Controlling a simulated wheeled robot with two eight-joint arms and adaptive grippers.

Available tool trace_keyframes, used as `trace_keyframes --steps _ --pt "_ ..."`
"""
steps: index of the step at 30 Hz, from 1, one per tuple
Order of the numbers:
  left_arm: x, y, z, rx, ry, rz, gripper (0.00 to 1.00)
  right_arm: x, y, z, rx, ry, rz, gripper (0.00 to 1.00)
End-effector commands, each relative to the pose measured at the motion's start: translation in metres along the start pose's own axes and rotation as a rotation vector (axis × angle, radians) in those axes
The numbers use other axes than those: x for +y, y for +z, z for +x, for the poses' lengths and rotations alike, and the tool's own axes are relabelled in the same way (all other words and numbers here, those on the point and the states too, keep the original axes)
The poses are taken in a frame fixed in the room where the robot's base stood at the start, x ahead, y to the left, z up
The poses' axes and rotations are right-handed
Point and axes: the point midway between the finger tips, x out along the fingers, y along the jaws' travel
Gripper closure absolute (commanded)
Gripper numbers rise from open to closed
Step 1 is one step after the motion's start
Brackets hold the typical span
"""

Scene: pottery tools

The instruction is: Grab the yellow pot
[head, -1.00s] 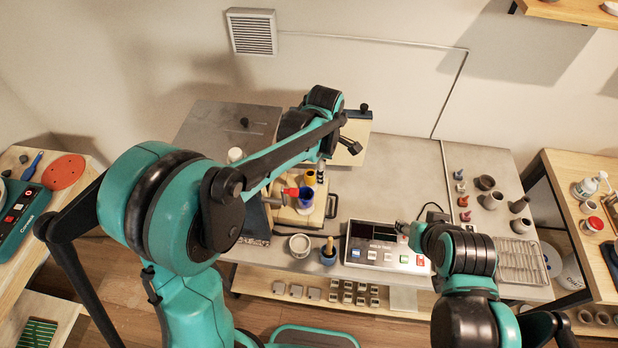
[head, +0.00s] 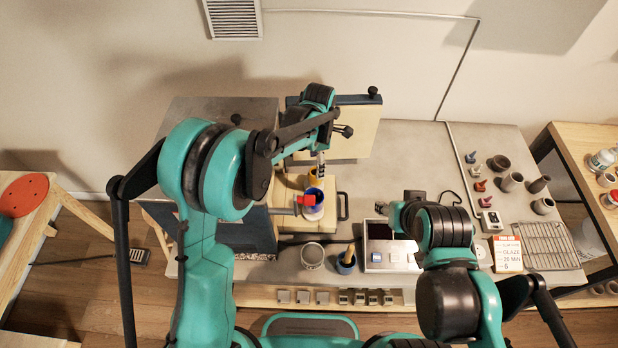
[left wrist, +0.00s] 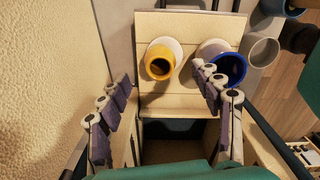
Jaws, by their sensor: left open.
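The yellow pot (left wrist: 159,67) stands on a pale round disc on a light board in the left wrist view. It also shows in the head view (head: 313,178), partly covered by my left gripper. My left gripper (left wrist: 163,84) is open and empty, its fingers on either side of the yellow pot's near side and apart from it. The right-hand finger of the pair overlaps the blue pot (left wrist: 233,68) beside it. In the head view my left gripper (head: 321,166) hangs just above the yellow pot. My right gripper (head: 386,208) is small and its fingers are unclear.
A box with a dark opening (left wrist: 172,148) lies below the board. A cup (head: 312,255) and a blue tool holder (head: 346,263) stand at the table's front. A control box (head: 390,250) and a wire rack (head: 546,246) lie further right.

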Motion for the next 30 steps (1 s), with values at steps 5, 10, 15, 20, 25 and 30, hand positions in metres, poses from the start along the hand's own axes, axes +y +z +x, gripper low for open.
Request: trace_keyframes --steps 5,10,15,20,25,30 --pt "0.0 0.0 0.02 0.0 0.0 0.0 0.35 0.0 0.003 0.005 0.0 0.0 0.0 0.55" --pt "0.0 -0.001 0.04 0.0 0.0 0.0 0.35 0.0 0.004 0.005 0.0 0.0 0.0 0.55" --pt "0.0 -0.003 0.068 0.0 0.0 0.0 0.35 0.0 0.005 0.007 0.0 0.0 0.0 0.55" --pt "0.0 -0.003 0.08 0.0 0.0 0.0 0.35 0.0 0.005 0.008 0.0 0.0 0.0 0.55" --pt "0.0 -0.003 0.081 0.0 0.0 0.0 0.35 0.0 0.005 0.007 0.0 0.0 0.0 0.55" --pt "0.0 -0.003 0.081 0.0 0.0 0.0 0.67 0.0 0.005 0.007 0.0 0.0 0.0 0.55"
